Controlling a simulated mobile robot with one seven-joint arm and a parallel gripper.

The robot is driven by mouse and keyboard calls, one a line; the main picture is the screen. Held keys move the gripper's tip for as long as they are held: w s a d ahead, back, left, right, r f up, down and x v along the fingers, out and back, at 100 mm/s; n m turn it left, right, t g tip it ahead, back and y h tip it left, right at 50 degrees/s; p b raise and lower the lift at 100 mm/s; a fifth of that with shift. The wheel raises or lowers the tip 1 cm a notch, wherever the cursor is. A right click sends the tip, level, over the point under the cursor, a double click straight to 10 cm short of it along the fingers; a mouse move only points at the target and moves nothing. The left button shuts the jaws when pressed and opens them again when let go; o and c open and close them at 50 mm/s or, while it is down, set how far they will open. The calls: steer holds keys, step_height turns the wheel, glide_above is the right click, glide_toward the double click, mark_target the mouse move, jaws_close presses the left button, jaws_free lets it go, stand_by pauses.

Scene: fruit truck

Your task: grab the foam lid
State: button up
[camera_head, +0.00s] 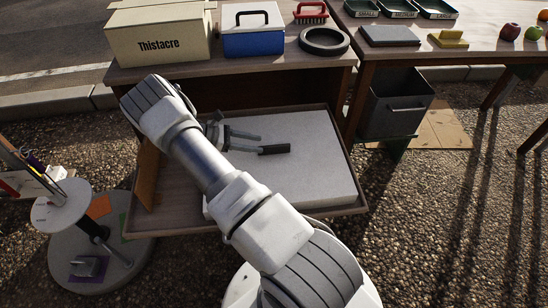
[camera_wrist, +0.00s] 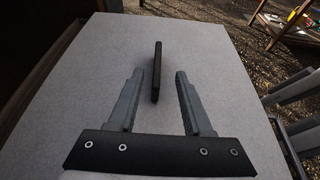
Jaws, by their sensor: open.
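The foam lid (camera_head: 310,178) is a pale grey-white slab lying in an open wooden drawer. It fills most of the wrist view (camera_wrist: 75,110). A black handle (camera_head: 276,149) stands up from its top. In the wrist view the handle (camera_wrist: 157,60) appears upright, with its near end between my fingertips and its far part beyond them. My gripper (camera_head: 259,145) is open above the lid, and its two grey fingers (camera_wrist: 159,73) show apart on either side of the handle. I cannot tell the exact height gap. My arm hides part of the drawer.
The wooden drawer (camera_head: 358,208) has raised edges around the lid. On the table (camera_head: 280,68) behind stand a Thistacre box (camera_head: 158,45), a blue cooler (camera_head: 253,42) and a black ring (camera_head: 324,42). A dark bin (camera_head: 395,105) is at right. A round stand (camera_head: 62,205) is at left.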

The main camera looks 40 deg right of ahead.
mark_target(272, 146)
steer(key=b+x, duration=0.1)
steer(key=x, duration=0.6)
steer(key=shift+w+d+f+b, duration=0.1)
steer(key=shift+d+b, duration=0.15)
steer(key=shift+b, duration=0.1)
steer(key=shift+c, duration=0.2)
jaws_close()
stand_by(0.9)
